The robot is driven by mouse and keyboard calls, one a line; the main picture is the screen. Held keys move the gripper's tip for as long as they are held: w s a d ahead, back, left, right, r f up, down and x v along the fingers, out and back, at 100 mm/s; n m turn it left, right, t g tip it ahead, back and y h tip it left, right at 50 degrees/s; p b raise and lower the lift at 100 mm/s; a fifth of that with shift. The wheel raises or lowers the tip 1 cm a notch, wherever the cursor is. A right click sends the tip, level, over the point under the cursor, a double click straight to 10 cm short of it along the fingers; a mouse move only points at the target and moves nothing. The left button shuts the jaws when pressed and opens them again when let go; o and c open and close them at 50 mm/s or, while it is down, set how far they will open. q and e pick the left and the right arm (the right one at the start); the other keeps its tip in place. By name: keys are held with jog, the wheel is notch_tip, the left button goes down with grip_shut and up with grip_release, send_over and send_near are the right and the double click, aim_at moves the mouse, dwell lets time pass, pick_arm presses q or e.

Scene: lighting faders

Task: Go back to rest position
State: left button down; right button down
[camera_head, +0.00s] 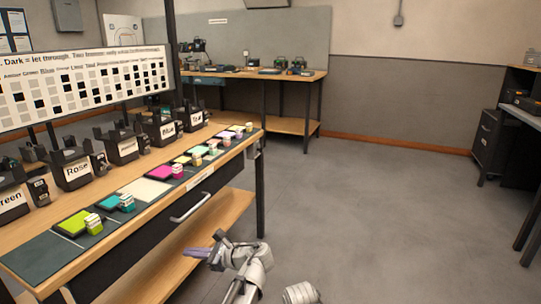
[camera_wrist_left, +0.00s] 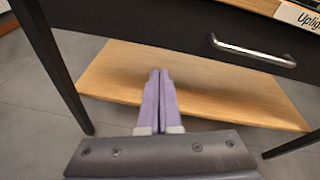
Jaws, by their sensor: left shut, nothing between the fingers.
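My left gripper (camera_head: 190,253) is low in front of the workbench, beside its drawer front and above the lower shelf. In the left wrist view its two purple fingers (camera_wrist_left: 159,75) are pressed together with nothing between them. They point toward the wooden lower shelf (camera_wrist_left: 205,93) under the bench. My right gripper is in neither view.
The workbench carries a dark mat (camera_head: 38,258) with coloured tiles and blocks, and labelled black holders such as Rose (camera_head: 72,170). A drawer handle (camera_head: 190,206) sticks out near my left gripper. Grey floor (camera_head: 370,215) is clear to the right.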

pick_arm(q)
jog(key=s+f+n+g+h, duration=0.3)
jog(key=s+f+n+h, duration=0.4)
jog(key=f, duration=0.4)
jog(key=s+d+f+n+h, duration=0.5)
jog(key=s+d+n+h, duration=0.15)
jog(key=d+n, duration=0.35)
jog(key=s+d+r+m+g+p, duration=0.25)
jog(key=s+d, duration=0.25)
jog(key=d, duration=0.5)
notch_tip(320, 180, up, 38)
jog(key=p, duration=3.7)
jog(key=shift+f+t+p, duration=0.2)
jog(key=shift+t+p, duration=0.15)
jog(key=shift+t, duration=0.1)
